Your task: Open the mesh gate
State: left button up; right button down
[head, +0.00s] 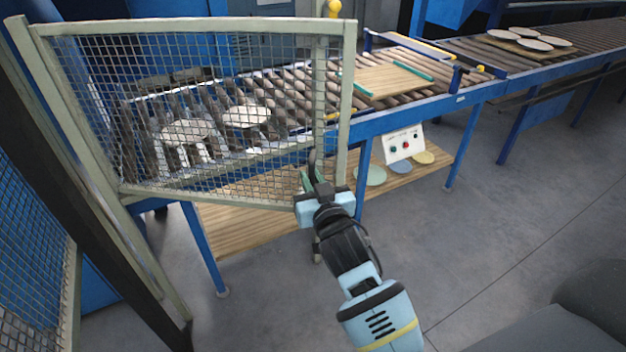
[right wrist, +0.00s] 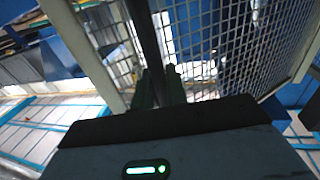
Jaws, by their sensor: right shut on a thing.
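The mesh gate (head: 347,100) is a pale grey-green frame filled with wire mesh, at the left of the head view. Its free upright edge is on the right, in front of the roller conveyor. A dark handle (head: 312,158) stands near the lower part of that edge. My right gripper (head: 313,178) is shut on the handle. In the right wrist view, its fingers (right wrist: 158,88) close around the dark upright handle bar (right wrist: 146,38), with mesh close behind. I cannot tell whether the gate stands slightly ajar. My left gripper is not in view.
A thin post with a yellow top (head: 334,8) stands by the gate's free edge. A control box (head: 404,143) hangs on the blue conveyor frame. The grey floor (head: 500,200) at right is clear.

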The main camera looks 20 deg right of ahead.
jog(key=shift+a, duration=0.15)
jog(key=c, duration=1.5)
grip_release()
jog(key=shift+s, duration=0.35)
jog(key=s, duration=0.7)
jog(key=shift+a, duration=0.15)
